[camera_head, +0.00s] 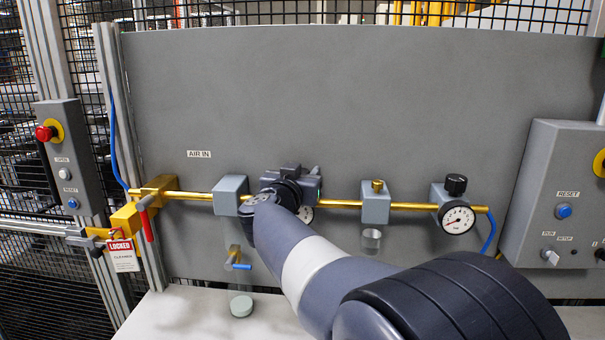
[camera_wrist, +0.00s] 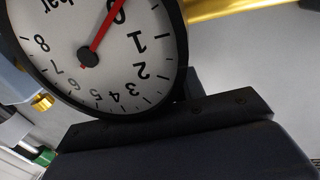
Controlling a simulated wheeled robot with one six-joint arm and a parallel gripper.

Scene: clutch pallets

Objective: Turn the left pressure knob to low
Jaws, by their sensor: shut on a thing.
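In the head view my gripper (camera_head: 292,174) is at the brass pipe on the grey panel, at the left regulator. It is shut on the left pressure knob, which the gripper and wrist hide. The left gauge (camera_head: 307,214) shows only as a sliver beside my wrist. In the wrist view the left gauge (camera_wrist: 60,45) is large and cut off at the top. Its red needle (camera_wrist: 105,28) points close to 0. A dark part of my gripper (camera_wrist: 200,120) lies right below the gauge in that view.
A second regulator has a black knob (camera_head: 456,184) and a right gauge (camera_head: 458,219). Grey blocks (camera_head: 231,195) sit on the brass pipe (camera_head: 335,203). A red lockout tag (camera_head: 122,255) hangs at left. A control box (camera_head: 555,195) stands at right. The upper panel (camera_head: 400,100) is clear.

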